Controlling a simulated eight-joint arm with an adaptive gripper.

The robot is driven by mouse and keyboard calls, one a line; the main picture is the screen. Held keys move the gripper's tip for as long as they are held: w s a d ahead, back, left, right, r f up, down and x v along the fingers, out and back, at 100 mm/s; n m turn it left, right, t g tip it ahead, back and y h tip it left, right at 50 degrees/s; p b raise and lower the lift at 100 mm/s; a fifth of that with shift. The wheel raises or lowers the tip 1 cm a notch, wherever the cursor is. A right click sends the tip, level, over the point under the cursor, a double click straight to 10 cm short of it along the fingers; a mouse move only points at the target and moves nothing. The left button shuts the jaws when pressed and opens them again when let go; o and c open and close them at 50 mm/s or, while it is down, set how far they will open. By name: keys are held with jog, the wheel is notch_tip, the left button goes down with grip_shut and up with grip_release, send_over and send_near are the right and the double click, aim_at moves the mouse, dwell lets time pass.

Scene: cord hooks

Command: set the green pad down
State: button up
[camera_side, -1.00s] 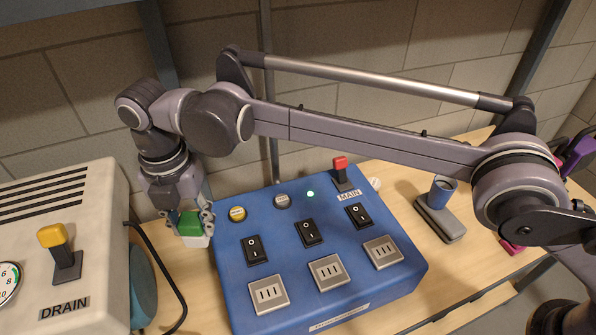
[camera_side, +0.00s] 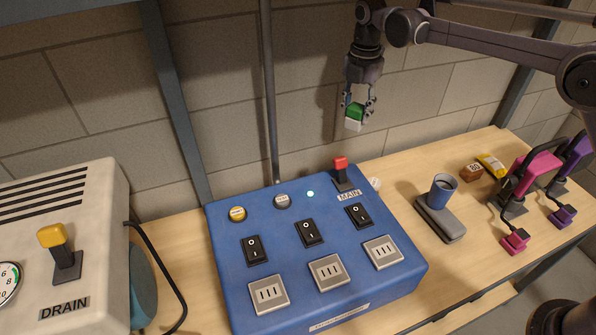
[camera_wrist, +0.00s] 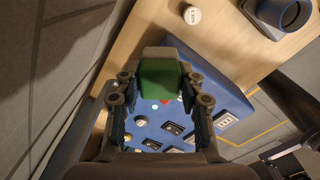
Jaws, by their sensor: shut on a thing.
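The green pad (camera_side: 355,109) is a small block, green above and pale white below. My gripper (camera_side: 357,100) is shut on it, with one finger on each side. It is held up in the air, above and behind the red MAIN lever, clear of the table. In the wrist view the pad (camera_wrist: 160,80) sits between the two fingers of my gripper (camera_wrist: 160,92), its grey-white end pointing away from the palm. The wooden table (camera_side: 400,185) is below, with the blue switch box (camera_side: 225,245) on it.
A red lever (camera_side: 341,168) stands up from the box, beside a white round piece (camera_side: 375,183). To the right are a blue cup (camera_side: 443,187) on a grey block, a brown block (camera_side: 471,172), a yellow packet (camera_side: 491,165) and pink and purple hooks. The DRAIN cabinet (camera_side: 100,230) is left.

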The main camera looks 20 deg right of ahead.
jog(key=s+d+m, duration=0.3)
jog(key=d, duration=1.7)
jog(key=s+d+m, duration=0.2)
jog(key=s+d, duration=0.4)
jog(key=d, duration=0.3)
jog(key=s+d+m, duration=0.2)
jog(key=s+d, duration=0.3)
jog(key=d, duration=0.4)
notch_tip(320, 180, down, 12)
jog(key=w+a+f, duration=0.2)
jog(key=w, duration=0.1)
jog(key=w+a+f, duration=0.2)
jog(key=w+a, duration=0.1)
jog(key=w+a+f, duration=0.2)
jog(key=w+f, duration=0.1)
jog(key=shift+w+a, duration=0.1)
jog(key=shift+a, duration=0.1)
jog(key=shift+f, duration=1.85)
jog(key=shift+f, duration=0.1)
jog(key=o, duration=1.2)
jog(key=shift+c, duration=0.2)
